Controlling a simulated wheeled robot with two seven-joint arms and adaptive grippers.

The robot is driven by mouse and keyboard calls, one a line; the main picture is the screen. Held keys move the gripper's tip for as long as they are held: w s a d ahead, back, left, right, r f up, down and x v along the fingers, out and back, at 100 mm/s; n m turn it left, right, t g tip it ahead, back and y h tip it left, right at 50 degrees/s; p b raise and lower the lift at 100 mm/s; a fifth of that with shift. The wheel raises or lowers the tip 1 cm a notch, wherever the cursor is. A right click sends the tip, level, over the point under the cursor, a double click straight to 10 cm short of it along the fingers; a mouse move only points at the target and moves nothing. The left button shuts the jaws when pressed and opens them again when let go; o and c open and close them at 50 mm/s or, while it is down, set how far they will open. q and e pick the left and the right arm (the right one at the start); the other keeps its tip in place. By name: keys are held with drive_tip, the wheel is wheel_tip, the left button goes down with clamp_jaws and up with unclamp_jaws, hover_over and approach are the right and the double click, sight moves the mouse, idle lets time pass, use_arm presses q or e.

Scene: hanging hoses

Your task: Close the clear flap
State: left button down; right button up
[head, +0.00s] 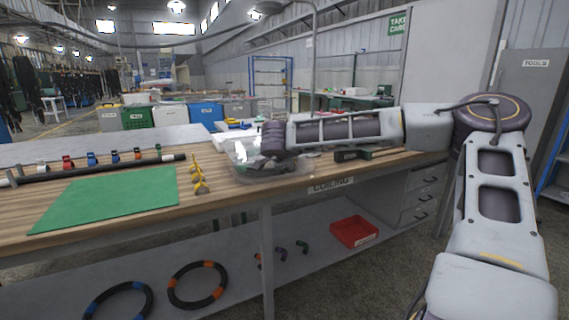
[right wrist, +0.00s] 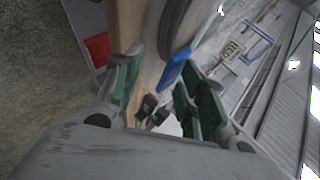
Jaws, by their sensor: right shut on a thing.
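A clear see-through container (head: 238,153) stands on the wooden bench, near its front edge. Its clear flap is hard to make out from the rest of the clear plastic, so I cannot tell its angle. My right gripper (head: 264,160) is at the container, at its right side, and my forearm reaches over from the right. In the right wrist view its green-padded fingers (right wrist: 160,95) stand apart, with see-through plastic hard to make out between them. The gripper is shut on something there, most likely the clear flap. My left gripper is not in view.
A black hose (head: 100,170) runs behind the mat. A dark tool (head: 365,154) lies to the right. A red tray (head: 354,232) and hose rings are on the lower shelf.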

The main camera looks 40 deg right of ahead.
drive_tip(key=v, duration=1.2)
drive_tip(key=shift+w+f, duration=0.1)
idle(0.4)
